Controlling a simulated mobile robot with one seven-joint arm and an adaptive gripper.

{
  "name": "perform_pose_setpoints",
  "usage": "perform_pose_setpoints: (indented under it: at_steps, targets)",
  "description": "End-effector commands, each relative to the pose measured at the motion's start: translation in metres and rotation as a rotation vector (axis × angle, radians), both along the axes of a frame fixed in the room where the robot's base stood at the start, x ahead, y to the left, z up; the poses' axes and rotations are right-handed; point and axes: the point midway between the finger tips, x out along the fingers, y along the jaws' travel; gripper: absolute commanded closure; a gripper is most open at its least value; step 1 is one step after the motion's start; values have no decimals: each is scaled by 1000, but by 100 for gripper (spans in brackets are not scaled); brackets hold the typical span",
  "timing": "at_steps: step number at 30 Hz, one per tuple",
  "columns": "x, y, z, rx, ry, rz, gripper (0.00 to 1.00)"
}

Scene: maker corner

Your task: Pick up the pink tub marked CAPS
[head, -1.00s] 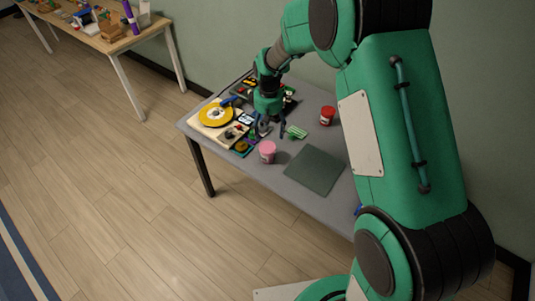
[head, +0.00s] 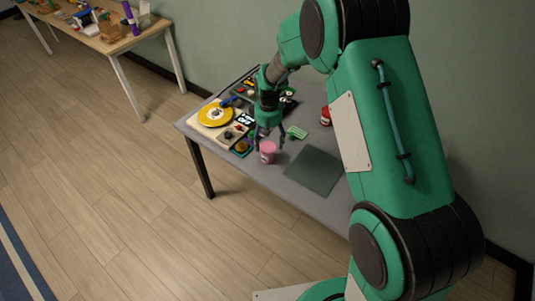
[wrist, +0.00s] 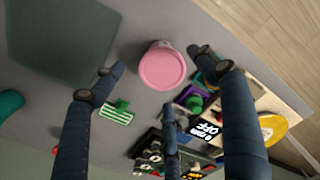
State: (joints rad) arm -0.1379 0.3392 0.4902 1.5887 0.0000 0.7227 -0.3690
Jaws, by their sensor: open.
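The pink tub (head: 267,154) stands upright near the front edge of the grey table. In the wrist view its pink round lid (wrist: 162,69) shows just beyond my fingertips; no marking can be read. My gripper (head: 268,140) is open and empty, pointing down above and slightly behind the tub. In the wrist view the fingers of my gripper (wrist: 165,80) are spread, with the tub ahead between the two outer fingers and apart from them.
A dark green mat (head: 314,171) lies right of the tub. A green-and-white striped piece (head: 297,132) lies behind it. A board with a yellow disc (head: 215,115) and small parts sits at left. A red tub (head: 325,116) is partly hidden by my arm.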

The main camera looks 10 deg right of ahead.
Motion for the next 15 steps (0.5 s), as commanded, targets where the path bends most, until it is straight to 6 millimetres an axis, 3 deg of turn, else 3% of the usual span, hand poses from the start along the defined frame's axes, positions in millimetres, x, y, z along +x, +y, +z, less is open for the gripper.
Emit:
perform_pose_setpoints:
  at_steps: [9, 15]
  targets:
    - [-3, 1, -38, 0, 1, 0, 27]
    - [-3, 1, -45, 0, 1, 0, 27]
